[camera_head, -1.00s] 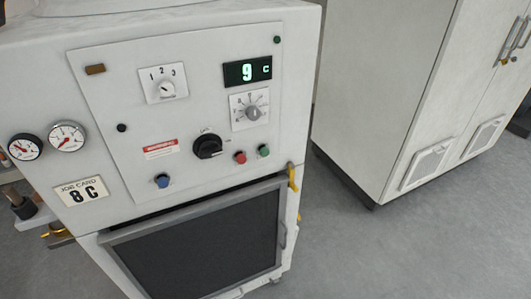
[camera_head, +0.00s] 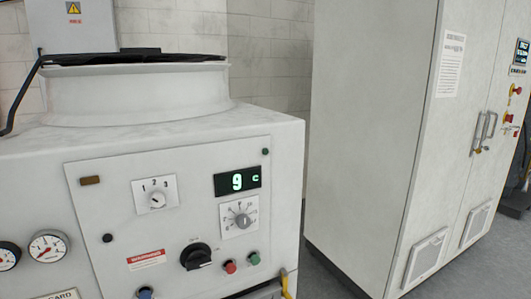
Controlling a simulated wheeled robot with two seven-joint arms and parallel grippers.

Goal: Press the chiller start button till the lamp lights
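The chiller's control panel (camera_head: 110,205) faces me on a white cabinet. A green button (camera_head: 254,258) sits at its lower right, beside a red button (camera_head: 230,267). A blue button (camera_head: 145,293) is at the lower left, near the bottom edge of the picture. A small dark green round lamp or cap (camera_head: 265,152) at the top right looks unlit. The display (camera_head: 237,181) reads 9 C in green. Neither gripper is in view.
A black rotary switch (camera_head: 196,257), a grey dial (camera_head: 240,217) and a 1-2-3 selector (camera_head: 156,198) share the panel. Gauges (camera_head: 47,246) are at its left. A tall white cabinet (camera_head: 375,130) stands at right, with a gap of floor between.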

